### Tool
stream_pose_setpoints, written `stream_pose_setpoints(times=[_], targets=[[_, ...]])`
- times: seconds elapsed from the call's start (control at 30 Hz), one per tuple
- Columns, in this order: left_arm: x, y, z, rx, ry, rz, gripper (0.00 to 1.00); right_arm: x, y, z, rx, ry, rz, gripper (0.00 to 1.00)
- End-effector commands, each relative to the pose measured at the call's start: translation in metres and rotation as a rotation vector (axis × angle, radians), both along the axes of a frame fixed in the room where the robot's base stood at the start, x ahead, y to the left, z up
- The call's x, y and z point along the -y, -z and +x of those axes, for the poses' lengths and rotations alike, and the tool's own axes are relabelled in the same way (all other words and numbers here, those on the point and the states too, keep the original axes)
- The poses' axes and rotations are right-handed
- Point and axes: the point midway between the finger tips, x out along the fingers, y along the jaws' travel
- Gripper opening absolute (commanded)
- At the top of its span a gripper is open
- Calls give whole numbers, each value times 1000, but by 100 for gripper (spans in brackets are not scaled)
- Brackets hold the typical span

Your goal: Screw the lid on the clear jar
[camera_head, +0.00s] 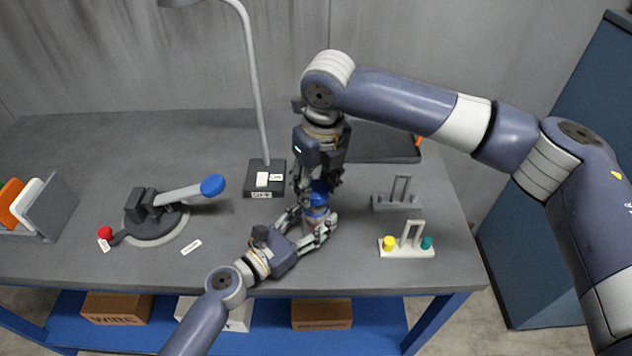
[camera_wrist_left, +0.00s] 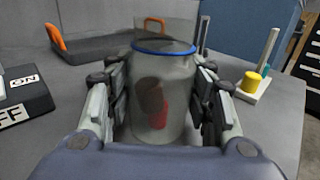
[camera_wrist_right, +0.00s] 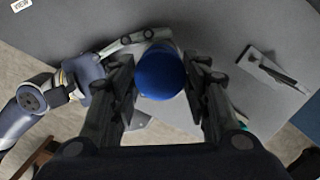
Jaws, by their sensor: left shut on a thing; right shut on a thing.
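The clear jar (camera_wrist_left: 160,85) stands upright between the fingers of my left gripper (camera_head: 314,226), which is shut on its sides. The jar has a blue ring near its top, and something red and dark shows inside it. The blue lid (camera_wrist_right: 160,72) is round and sits between the fingers of my right gripper (camera_head: 318,184), which is shut on it from above. In the head view the lid (camera_head: 319,198) is right over the jar. I cannot tell whether lid and jar touch or are threaded. My fingers hide much of both.
A lamp base (camera_head: 265,178) stands left of the jar. A clamp-like device with a blue knob (camera_head: 212,185) is farther left. Right are a grey stand (camera_head: 397,203) and a white stand (camera_head: 407,250) with yellow and teal pieces. A dark tray (camera_head: 385,148) lies behind.

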Motion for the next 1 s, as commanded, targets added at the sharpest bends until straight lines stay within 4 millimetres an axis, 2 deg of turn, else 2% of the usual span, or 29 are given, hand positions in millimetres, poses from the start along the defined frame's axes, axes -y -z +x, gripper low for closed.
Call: stream_pose_setpoints(times=[0.33, 1.0], targets=[[0, 0, 0, 0, 0, 0, 6, 0, 17, 0, -1, 0, 0, 36], [0, 0, 0, 0, 0, 0, 6, 0, 20, 0, -1, 0, 1, 36]])
